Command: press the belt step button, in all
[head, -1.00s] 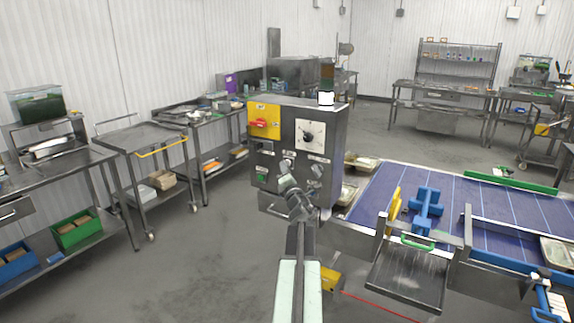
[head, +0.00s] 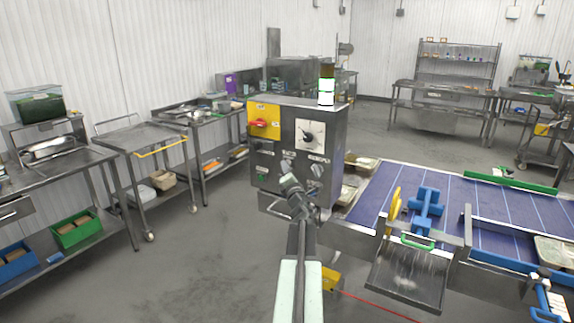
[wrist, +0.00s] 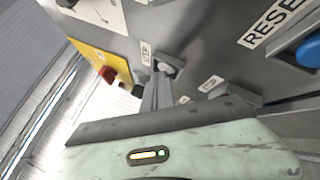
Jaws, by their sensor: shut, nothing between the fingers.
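The grey control box (head: 330,150) stands at the picture's centre, with a yellow plate, a red switch, a white dial and several controls on its front. My gripper (head: 287,168) is shut and empty, up against the lower part of this front. In the wrist view my gripper's fingertips (wrist: 160,82) are together at a small pale button (wrist: 166,68) beside a small label. Contact cannot be told either. The fingers partly hide the panel.
A blue button (wrist: 309,51) beside a RESET label is at the right of the wrist view. The blue conveyor belt (head: 375,197) runs right of the box, with a metal tray (head: 405,282) in front. A steel cart (head: 142,138) stands left. The floor between is clear.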

